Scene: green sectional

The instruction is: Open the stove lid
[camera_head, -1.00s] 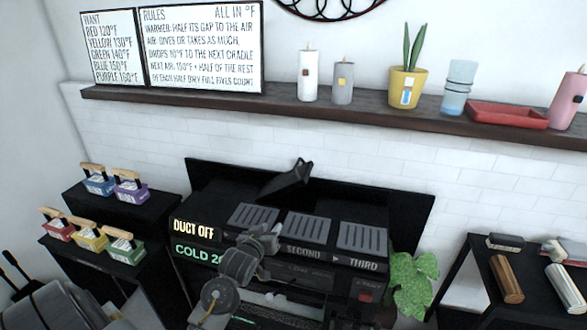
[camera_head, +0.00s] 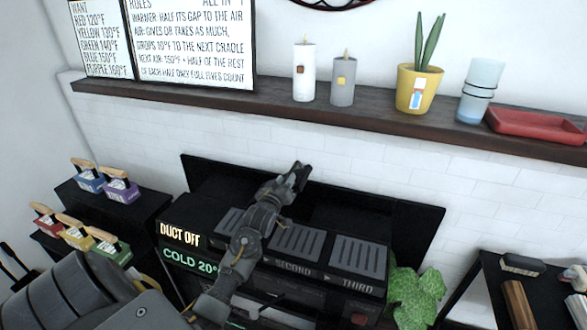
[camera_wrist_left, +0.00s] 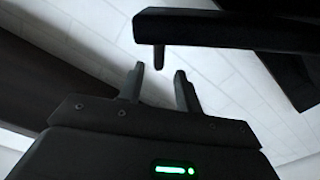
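The black stove (camera_head: 335,287) stands against the white tiled wall with grey slotted grates (camera_head: 297,243) on top, labelled SECOND and THIRD. A wide black panel (camera_head: 400,212) stands behind the grates; I cannot tell whether it is the lid. My left gripper (camera_head: 298,172) is above the stove, in front of the wall. In the left wrist view its two fingers (camera_wrist_left: 160,84) are apart with nothing between them. A black bar with a short peg (camera_wrist_left: 215,28) is beyond the fingertips, apart from them; I cannot tell what it belongs to. My right gripper does not show.
A dark wall shelf (camera_head: 405,125) runs above the stove, with candles, a yellow plant pot (camera_head: 417,90) and a red tray (camera_head: 535,125). Black stands with several coloured blocks are at left. A leafy plant (camera_head: 412,295) and a black table (camera_head: 495,290) are at right.

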